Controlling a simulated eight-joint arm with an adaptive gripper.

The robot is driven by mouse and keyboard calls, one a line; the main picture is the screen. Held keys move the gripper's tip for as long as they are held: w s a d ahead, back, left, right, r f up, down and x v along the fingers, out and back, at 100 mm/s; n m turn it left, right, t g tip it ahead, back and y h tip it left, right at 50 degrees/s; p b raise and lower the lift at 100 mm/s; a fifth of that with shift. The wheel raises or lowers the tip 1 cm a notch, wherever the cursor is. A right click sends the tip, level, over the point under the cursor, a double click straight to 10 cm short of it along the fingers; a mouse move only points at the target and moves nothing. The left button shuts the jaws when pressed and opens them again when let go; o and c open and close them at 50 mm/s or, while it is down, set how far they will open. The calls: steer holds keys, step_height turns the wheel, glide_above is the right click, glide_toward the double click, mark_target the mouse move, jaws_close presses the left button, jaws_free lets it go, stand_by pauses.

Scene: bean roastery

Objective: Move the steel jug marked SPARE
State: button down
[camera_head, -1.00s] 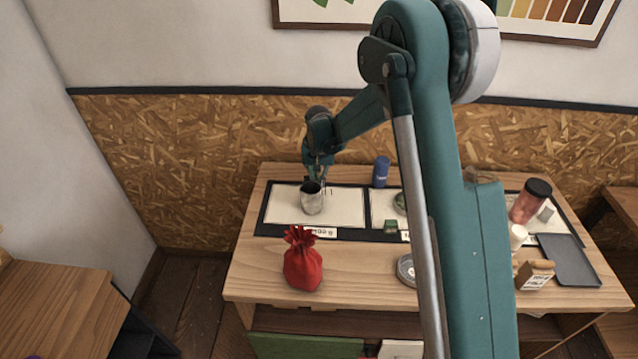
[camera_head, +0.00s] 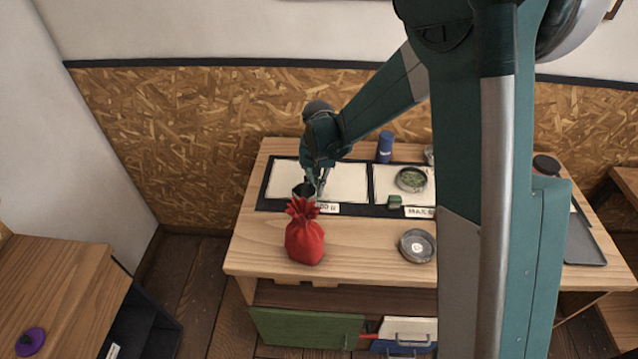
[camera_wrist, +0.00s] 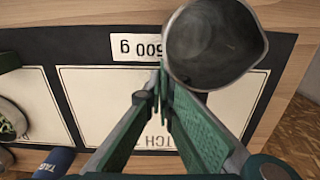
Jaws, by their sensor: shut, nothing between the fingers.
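A steel jug (camera_wrist: 214,42) shows its open mouth and dark inside in the wrist view, beside the "500 g" label (camera_wrist: 138,48). In the head view only its dark top (camera_head: 302,189) shows, behind the red bag. No SPARE mark is visible on it. I cannot tell whether it stands fully upright. My gripper (camera_head: 320,192) is low over the front of the left white panel, right beside the jug. In the wrist view my fingertips (camera_wrist: 158,82) are together and empty, next to the jug's rim; contact is unclear.
A red tied bag (camera_head: 305,236) stands in front of the jug. A blue cylinder (camera_head: 384,147), a dish of green beans (camera_head: 411,180) and a round grey dish (camera_head: 417,246) are to the right. Bare wood lies between the bag and grey dish.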

steer(key=shift+s, duration=0.25)
steer(key=shift+r, duration=0.1)
step_height(320, 180, up, 12)
stand_by(1.0)
steer(key=a+f+n+p, duration=0.1)
steer(key=a+n+p, duration=0.5)
steer(key=a+n, duration=0.7)
steer(key=shift+s+a+f, duration=0.15)
steer(key=shift+s, duration=0.3)
